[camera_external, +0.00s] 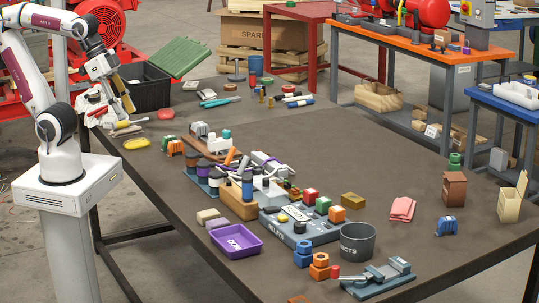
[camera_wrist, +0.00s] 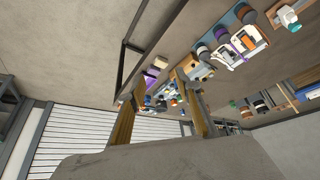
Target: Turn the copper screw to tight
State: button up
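I cannot pick out the copper screw for certain in either view. A grey panel block (camera_external: 288,226) with a white label, knobs and coloured caps lies mid-table, with wooden and metal fixtures behind it. A small brass-coloured block (camera_external: 353,201) stands to its right. My gripper (camera_external: 122,98) is at the far left end of the table, well away from these parts. In the wrist view, the two fingers of my gripper (camera_wrist: 156,97) stand apart with nothing held between them. That view is strongly tilted and shows the table parts small and far off.
A purple tray (camera_external: 236,242), a dark grey bucket (camera_external: 357,241) and blue and orange nuts (camera_external: 303,252) stand near the front. A black bin (camera_external: 146,91) is behind my gripper. A pink cloth (camera_external: 402,208) lies at right. The table's back right is clear.

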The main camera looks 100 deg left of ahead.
jog(key=w+a+r, duration=0.2)
jog(key=w, duration=1.1)
jog(key=g, duration=0.1)
send_over(296, 191)
jog(key=s+a, duration=0.1)
jog(key=s, duration=0.3)
notch_tip(296, 191, down, 20)
jog(key=shift+s, duration=0.2)
jog(key=shift+f, duration=0.1)
jog(key=shift+x, duration=3.75)
jog(key=shift+a, duration=0.1)
grip_shut()
